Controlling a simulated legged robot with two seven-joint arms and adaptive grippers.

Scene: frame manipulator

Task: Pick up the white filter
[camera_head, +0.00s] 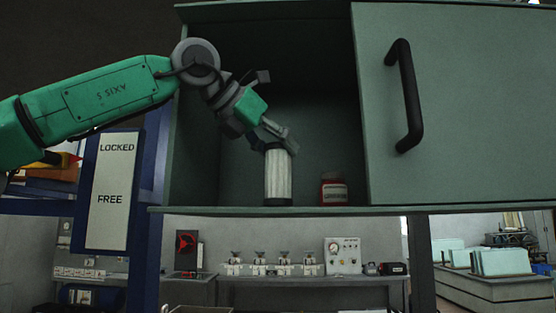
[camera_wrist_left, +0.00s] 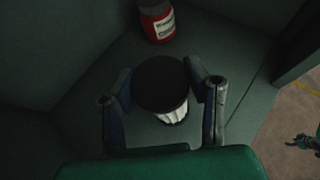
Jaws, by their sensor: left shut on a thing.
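The white filter (camera_head: 278,177) stands upright on the cabinet floor, a pleated white cylinder with a dark base and top. My left gripper (camera_head: 281,141) reaches into the cabinet from the left and is at the filter's top. In the left wrist view the filter's black cap (camera_wrist_left: 160,83) lies between the two fingers of my left gripper (camera_wrist_left: 161,92), which is shut on it. The filter's white side shows just below the cap.
A red jar (camera_head: 333,189) with a white label stands right of the filter; it also shows in the left wrist view (camera_wrist_left: 156,22). The cabinet (camera_head: 455,100) has a door panel with a black handle (camera_head: 406,95) at right. A LOCKED/FREE sign (camera_head: 109,190) is at left.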

